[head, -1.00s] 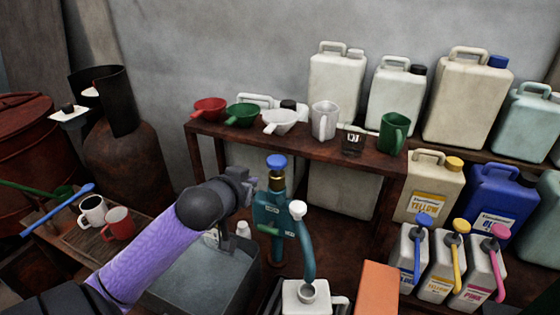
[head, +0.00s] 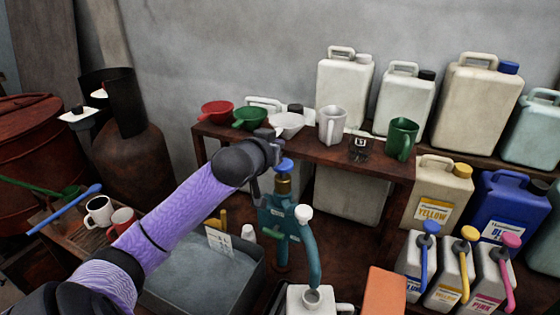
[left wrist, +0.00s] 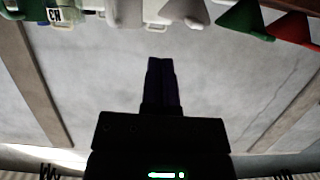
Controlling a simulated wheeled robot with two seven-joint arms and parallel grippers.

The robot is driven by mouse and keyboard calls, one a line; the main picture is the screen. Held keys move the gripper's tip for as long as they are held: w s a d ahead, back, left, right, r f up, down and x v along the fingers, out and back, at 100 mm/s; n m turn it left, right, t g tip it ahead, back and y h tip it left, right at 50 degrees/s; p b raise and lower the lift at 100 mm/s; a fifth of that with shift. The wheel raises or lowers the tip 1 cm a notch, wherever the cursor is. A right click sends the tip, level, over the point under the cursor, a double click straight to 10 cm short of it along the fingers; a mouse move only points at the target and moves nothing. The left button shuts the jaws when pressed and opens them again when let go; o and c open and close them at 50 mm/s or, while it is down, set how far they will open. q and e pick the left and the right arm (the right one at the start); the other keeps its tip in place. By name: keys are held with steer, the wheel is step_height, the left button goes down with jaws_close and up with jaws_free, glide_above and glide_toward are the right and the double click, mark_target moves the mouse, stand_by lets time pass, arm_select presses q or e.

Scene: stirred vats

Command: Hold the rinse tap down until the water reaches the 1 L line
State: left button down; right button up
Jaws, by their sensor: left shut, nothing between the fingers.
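The teal rinse tap (head: 281,222) stands at centre in the head view, with a blue knob (head: 286,165) on top and a white knob (head: 303,212) on its curved spout. The spout ends over the mouth of a white container (head: 312,303), cut off by the bottom edge. No water level or 1 L line can be made out. My left gripper (head: 273,146) is just above and left of the blue knob, apparently not pressing it; contact is hard to judge. In the left wrist view its fingers (left wrist: 161,64) are closed and empty. My right gripper is not in view.
A grey basin (head: 255,285) is left of the tap. An orange block (head: 386,292) and pump bottles (head: 442,270) stand right.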

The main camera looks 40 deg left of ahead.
mark_target(279, 168)
arm_select(q)
steer(key=shift+x, duration=1.05)
step_height(279, 168, down, 3)
steer(key=shift+b, duration=0.45)
steer(key=shift+f, duration=0.55)
steer(key=shift+d+f, duration=0.1)
steer(key=shift+f, duration=0.9)
steer(key=shift+s, duration=0.1)
stand_by(4.7)
